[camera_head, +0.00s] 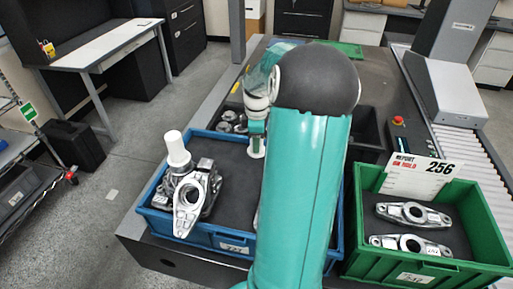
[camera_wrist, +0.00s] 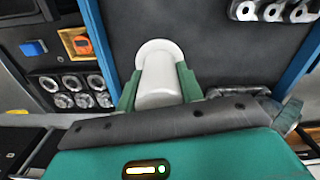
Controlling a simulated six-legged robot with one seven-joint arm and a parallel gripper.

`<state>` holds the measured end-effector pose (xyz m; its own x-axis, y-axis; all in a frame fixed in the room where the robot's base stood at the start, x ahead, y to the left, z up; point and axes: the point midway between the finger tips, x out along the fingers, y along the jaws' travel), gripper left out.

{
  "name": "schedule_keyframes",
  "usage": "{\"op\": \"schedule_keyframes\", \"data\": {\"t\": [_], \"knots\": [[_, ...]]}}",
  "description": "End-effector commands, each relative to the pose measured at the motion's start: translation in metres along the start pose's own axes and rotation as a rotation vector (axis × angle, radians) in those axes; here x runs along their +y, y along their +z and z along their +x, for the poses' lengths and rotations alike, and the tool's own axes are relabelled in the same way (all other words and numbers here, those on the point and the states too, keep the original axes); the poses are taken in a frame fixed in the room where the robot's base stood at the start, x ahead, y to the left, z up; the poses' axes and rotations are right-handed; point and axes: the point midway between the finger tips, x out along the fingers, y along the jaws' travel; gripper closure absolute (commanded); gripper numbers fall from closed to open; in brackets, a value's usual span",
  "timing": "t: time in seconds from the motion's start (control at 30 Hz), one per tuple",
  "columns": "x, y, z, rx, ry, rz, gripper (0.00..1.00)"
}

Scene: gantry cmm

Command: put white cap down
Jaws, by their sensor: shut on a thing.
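My gripper (camera_wrist: 158,88) is shut on a white cap (camera_wrist: 160,65), a pale cylinder with a wider round end pointing away from the wrist. Its green fingers press on both sides. In the head view my gripper (camera_head: 257,132) is small and partly behind my arm, with the cap's white end (camera_head: 257,153) just below it. The cap is over the dark floor of the blue crate (camera_head: 232,241); I cannot tell whether it touches. A similar white cylinder (camera_head: 177,148) stands upright on metal castings (camera_head: 190,200) at the crate's left.
The green crate (camera_head: 428,269) at right holds metal castings (camera_head: 412,213) and a sign marked 256 (camera_head: 415,175). Round metal parts (camera_head: 232,121) lie behind the blue crate. My arm hides much of its right side. Bare crate floor (camera_head: 228,172) shows left of my gripper.

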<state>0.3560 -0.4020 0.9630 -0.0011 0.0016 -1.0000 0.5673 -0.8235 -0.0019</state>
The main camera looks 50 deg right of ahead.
Motion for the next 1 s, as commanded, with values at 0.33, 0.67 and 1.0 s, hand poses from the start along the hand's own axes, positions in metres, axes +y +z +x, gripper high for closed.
{"op": "schedule_keyframes", "data": {"t": [0.33, 0.67, 1.0], "knots": [[0.015, -0.001, 0.032, 0.0, -0.003, 0.0, 0.85], [0.015, -0.001, 0.046, 0.0, 0.002, 0.0, 0.85], [0.015, -0.001, 0.049, 0.0, 0.001, 0.0, 0.41]]}}
